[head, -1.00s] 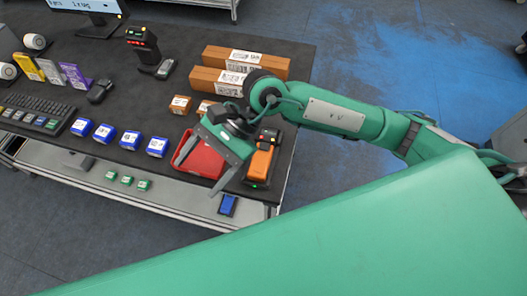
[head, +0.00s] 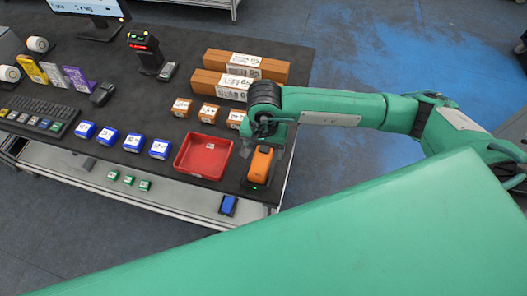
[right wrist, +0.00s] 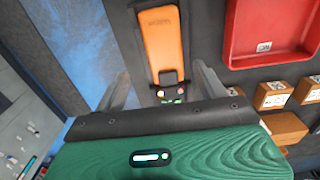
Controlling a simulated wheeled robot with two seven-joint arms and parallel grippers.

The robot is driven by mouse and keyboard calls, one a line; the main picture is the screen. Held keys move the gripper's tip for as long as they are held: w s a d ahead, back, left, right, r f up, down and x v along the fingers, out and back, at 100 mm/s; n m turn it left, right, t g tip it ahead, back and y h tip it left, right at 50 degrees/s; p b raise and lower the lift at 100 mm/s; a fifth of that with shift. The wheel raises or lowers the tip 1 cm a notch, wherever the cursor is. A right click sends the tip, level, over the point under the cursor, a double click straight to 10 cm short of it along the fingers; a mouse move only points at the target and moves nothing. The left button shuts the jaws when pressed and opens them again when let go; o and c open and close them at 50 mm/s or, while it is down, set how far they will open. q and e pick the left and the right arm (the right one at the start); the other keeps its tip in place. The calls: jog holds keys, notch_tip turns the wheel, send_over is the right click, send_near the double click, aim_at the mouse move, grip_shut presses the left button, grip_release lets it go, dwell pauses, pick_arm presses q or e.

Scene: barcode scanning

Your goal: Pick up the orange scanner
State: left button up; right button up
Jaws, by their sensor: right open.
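The orange scanner (head: 260,165) sits in a dark cradle with a green light near the right front corner of the table. My right gripper (head: 272,143) is at the scanner's far end, pointing down, its fingers mostly hidden by the wrist in the head view. In the right wrist view, the open fingers (right wrist: 160,82) stand to either side of the line of the scanner (right wrist: 162,42), with a gap on both sides. A dark end with small coloured buttons shows between them. I cannot tell how high the fingers are above it. My left gripper is not in view.
A red tray (head: 203,157) lies just left of the scanner. Small brown boxes (head: 208,113) stand behind the tray, and long brown boxes (head: 246,66) lie farther back. Blue boxes (head: 133,141) line the table to the left. Open floor lies right of the table.

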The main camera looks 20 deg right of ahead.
aim_at(261, 161)
jog(key=shift+f, duration=0.3)
jog(key=f+p, duration=0.1)
jog(key=f, duration=0.1)
jog(key=a+f+p, duration=0.1)
jog(key=f+p, duration=0.1)
jog(key=shift+f, duration=0.7)
jog(key=c, duration=1.2)
jog(key=shift+r, duration=0.1)
